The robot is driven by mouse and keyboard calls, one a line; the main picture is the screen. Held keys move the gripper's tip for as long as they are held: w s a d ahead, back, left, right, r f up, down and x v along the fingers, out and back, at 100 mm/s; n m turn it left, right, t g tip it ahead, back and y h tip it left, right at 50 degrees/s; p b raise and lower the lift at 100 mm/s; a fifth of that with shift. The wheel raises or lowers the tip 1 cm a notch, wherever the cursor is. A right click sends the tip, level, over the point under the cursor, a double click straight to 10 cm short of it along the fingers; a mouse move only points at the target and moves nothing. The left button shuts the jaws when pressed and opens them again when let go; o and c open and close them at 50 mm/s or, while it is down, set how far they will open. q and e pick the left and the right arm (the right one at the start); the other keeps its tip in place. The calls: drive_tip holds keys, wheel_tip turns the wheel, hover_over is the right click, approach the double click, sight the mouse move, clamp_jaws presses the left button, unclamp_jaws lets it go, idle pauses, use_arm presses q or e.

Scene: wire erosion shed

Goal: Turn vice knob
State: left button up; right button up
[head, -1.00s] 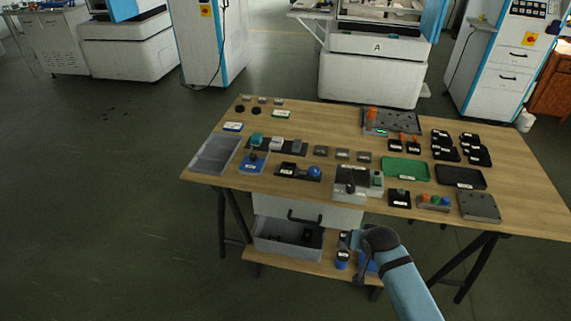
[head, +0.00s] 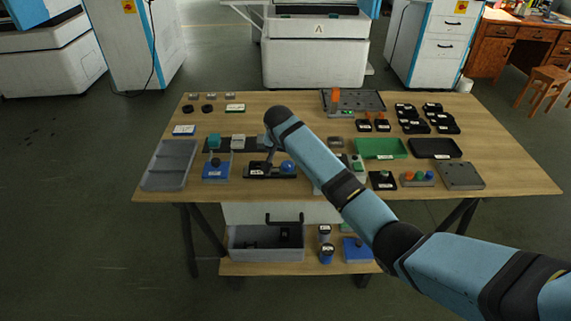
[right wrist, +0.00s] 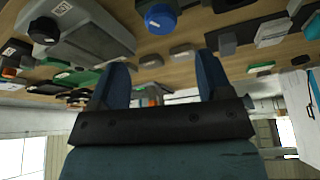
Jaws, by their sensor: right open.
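A low black fixture (head: 257,171) with a round blue knob (head: 288,167) sits near the front of the wooden table, left of centre; it looks like the vice. The blue knob also shows at the top of the right wrist view (right wrist: 160,19). My right gripper (head: 268,160) hangs over the fixture, just left of the knob in the head view. Its two fingers (right wrist: 161,80) are apart with nothing between them. Whether the fingers touch anything cannot be told. My left gripper is in neither current view.
My right forearm hides part of a grey device (head: 355,170). A green tray (head: 381,155) and black tray (head: 436,155) lie right. A grey bin (head: 240,254) is below.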

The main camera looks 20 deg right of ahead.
sight(288, 165)
drive_tip(key=b+x, duration=0.1)
drive_tip(key=x, duration=0.8)
drive_tip(key=shift+w, duration=0.1)
drive_tip(key=c, duration=0.9)
